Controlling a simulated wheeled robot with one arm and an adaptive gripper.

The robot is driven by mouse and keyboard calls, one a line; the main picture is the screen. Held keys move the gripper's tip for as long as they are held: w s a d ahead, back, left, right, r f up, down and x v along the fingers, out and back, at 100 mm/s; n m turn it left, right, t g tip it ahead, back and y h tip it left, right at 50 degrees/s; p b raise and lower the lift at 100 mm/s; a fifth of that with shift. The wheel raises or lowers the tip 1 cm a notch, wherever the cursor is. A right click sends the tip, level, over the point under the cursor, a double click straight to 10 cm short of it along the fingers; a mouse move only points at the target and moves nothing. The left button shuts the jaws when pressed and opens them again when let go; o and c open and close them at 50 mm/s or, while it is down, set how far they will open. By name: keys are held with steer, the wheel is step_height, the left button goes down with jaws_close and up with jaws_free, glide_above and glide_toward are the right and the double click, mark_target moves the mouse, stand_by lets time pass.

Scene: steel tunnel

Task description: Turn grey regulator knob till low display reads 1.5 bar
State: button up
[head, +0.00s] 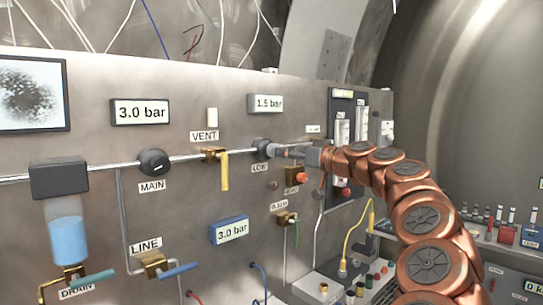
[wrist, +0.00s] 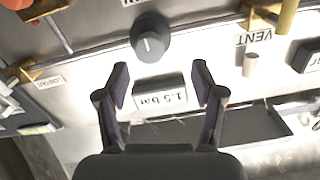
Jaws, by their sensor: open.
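The grey regulator knob (head: 262,148) sits on the pipe above the LOW label (head: 259,168). In the wrist view the knob (wrist: 151,38) is round and dark grey with a white pointer mark. The low display (head: 267,103) above it reads 1.5 bar; it shows upside down in the wrist view (wrist: 163,97). My gripper (head: 283,152) is close to the knob, on its right in the head view. In the wrist view its fingers (wrist: 160,78) are spread and empty. The knob lies past the fingertips, not between them, and looks clear of them.
The MAIN knob (head: 153,162) and a display reading 3.0 bar (head: 140,112) are to the left. The VENT valve with its yellow handle (head: 224,170) is close to the LOW knob. A blue-framed display (head: 229,230) reads 3.0 bar. Flow tubes (head: 342,135) stand right of my gripper.

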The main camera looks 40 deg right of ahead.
steer(key=shift+w+d+p, duration=0.25)
steer(key=shift+w+p, duration=0.15)
steer(key=shift+w, duration=0.85)
steer(key=shift+w+d+p, duration=0.2)
steer(key=shift+w+p, duration=0.2)
steer(key=shift+w, duration=0.8)
steer(key=shift+w+d+p, duration=0.25)
steer(key=shift+w+p, duration=0.15)
steer(key=shift+w, duration=0.85)
steer(key=c, duration=1.1)
steer(key=shift+m, duration=0.3)
steer(key=shift+c, duration=0.2)
steer(key=shift+m+b, duration=0.4)
steer(key=o, duration=1.1)
